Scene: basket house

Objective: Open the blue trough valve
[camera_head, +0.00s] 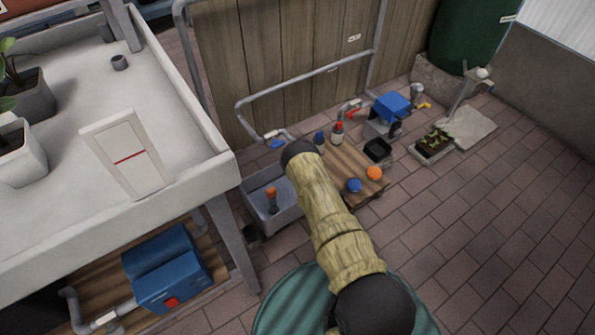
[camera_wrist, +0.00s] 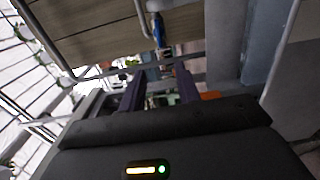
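The blue trough valve handle (camera_head: 276,143) sits on a grey pipe above the grey trough (camera_head: 249,199), just left of the dark end of my arm in the head view. In the wrist view a blue lever (camera_wrist: 159,30) on a grey pipe, apparently the same valve, is at the top centre, beyond my fingers. My gripper (camera_wrist: 160,90) shows two dark fingers spread apart with no object clearly held between them. The fingers are not touching the lever. In the head view my arm hides the gripper.
A wooden pallet (camera_head: 353,163) holds bottles and blue and orange balls. Right of it are a blue-topped box (camera_head: 391,106) and a planter (camera_head: 434,147). A white table (camera_head: 85,230) stands left. A wooden fence (camera_head: 290,65) is behind the pipes. Brick floor at right is clear.

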